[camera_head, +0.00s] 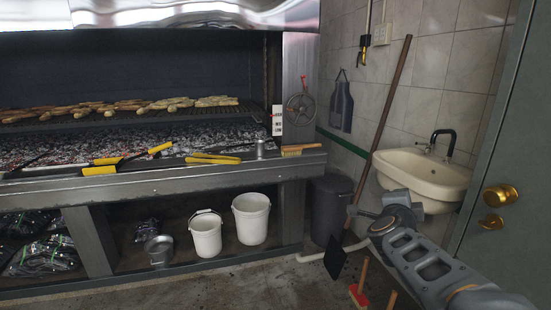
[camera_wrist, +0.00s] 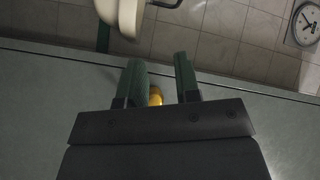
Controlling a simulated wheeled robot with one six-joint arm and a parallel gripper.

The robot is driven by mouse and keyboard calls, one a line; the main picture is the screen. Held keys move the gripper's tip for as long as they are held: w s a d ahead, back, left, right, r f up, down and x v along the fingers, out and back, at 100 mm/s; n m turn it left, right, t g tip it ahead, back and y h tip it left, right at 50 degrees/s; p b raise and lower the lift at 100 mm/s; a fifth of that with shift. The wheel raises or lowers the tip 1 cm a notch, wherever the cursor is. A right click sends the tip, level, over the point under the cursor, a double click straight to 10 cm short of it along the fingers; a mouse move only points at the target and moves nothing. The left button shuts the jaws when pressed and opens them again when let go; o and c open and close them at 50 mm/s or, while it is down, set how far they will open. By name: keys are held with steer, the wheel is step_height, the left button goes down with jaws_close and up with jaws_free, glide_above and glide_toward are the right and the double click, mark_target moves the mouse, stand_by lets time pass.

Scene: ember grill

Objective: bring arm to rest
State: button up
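My gripper (camera_wrist: 158,68) shows in the wrist view with its two dark green fingers apart and parallel. The gap between them is empty; a yellow-gold knob shows beyond the gap, and I cannot tell how far off it is. In the head view my arm reaches in from the lower right, in front of the sink (camera_head: 425,175) and beside the door (camera_head: 490,150). The gripper's fingers cannot be made out clearly there.
The grill (camera_head: 150,190) fills the left, with skewers (camera_head: 140,105) over coals and yellow-handled tongs (camera_head: 213,158) on its ledge. White buckets (camera_head: 206,235) stand below. A dark bin (camera_head: 331,208) and a long pole (camera_head: 386,110) stand near the sink.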

steer(key=s+a+r+n+y+p, duration=0.25)
steer(key=a+n+y+p, duration=0.35)
steer(key=a+n+y, duration=0.35)
steer(key=s+a+f+n+g+p, duration=0.1)
steer(key=s+a+n+g+p, duration=0.2)
steer(key=s, duration=0.5)
steer(key=s+a+f+n+g+p, duration=0.1)
steer(key=s+a+n+g+p, duration=0.2)
steer(key=s+n+g+p, duration=0.3)
steer(key=shift+s+a+n+g+y, duration=0.3)
steer(key=shift+s+n+g, duration=0.4)
steer(key=shift+s+n, duration=0.35)
